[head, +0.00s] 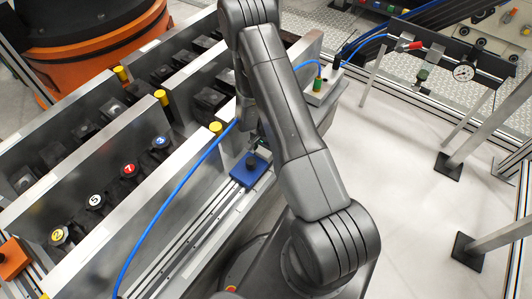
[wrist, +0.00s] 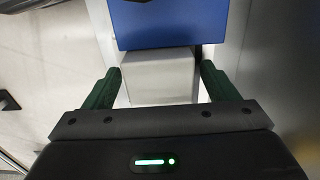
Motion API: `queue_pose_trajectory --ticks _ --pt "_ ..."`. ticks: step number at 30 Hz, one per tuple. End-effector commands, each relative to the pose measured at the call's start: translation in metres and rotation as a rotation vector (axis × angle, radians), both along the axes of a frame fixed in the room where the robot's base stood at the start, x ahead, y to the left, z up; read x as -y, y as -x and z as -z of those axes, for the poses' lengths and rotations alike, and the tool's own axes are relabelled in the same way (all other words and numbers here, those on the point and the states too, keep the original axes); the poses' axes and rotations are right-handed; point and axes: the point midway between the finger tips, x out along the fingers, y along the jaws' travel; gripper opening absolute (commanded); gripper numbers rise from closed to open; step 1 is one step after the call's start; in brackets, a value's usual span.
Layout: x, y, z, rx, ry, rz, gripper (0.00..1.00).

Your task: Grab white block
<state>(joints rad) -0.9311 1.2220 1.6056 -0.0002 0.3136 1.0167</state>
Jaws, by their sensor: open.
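The white block (wrist: 160,82) is a pale, box-shaped piece in the middle of the wrist view. It sits right against a blue block (wrist: 170,25). My gripper (wrist: 158,70) is open, with one green finger on each side of the white block. Narrow gaps show beside the fingers, and I cannot tell whether either touches it. In the head view the blue block (head: 250,170) with a black knob sits on a metal rail. There my arm hides the white block and most of my gripper.
Metal racks (head: 110,150) with numbered round caps and yellow posts fill the left of the head view. A blue hose (head: 175,195) curves across the rail. An orange machine (head: 95,40) stands at the back left. Open white floor lies to the right, with metal stands on it.

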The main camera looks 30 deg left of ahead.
Motion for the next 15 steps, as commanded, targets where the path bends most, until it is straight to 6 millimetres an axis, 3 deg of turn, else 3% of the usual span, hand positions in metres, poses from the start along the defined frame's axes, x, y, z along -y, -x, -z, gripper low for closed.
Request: queue_pose_trajectory --ticks 3,12,15 --pt "0.0000 0.0000 -0.0003 0.000 0.000 0.000 0.76" --pt "0.0001 0.0001 -0.0005 0.000 0.000 0.000 0.17" --pt "-0.0002 -0.0001 -0.0010 0.000 0.000 0.000 0.15"
